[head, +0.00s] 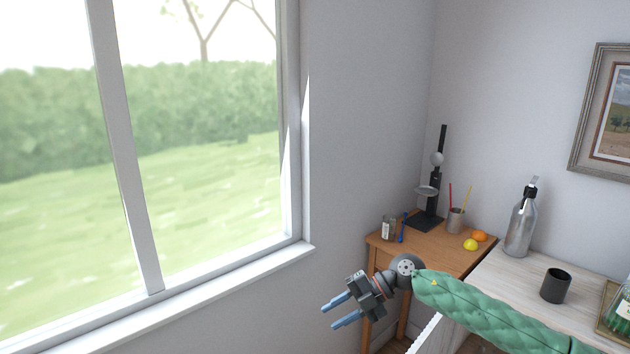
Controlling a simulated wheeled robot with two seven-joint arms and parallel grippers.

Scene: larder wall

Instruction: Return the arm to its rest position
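My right gripper (342,312) shows at the lower middle of the head view, on an arm in a green quilted sleeve that comes in from the lower right. Its two blue fingers are apart with nothing between them, and they point to the left. It is in front of the wooden side table, left of the pale counter, with the wall below the window behind it. My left gripper is not in view.
A wooden table (387,245) in the corner holds a black stand (436,190), a pencil cup (456,221), a jar (388,230), an orange (479,236) and a lemon (470,245). The pale counter (505,283) holds a bottle (521,226) and a dark cup (555,286). A window sill (200,298) runs left.

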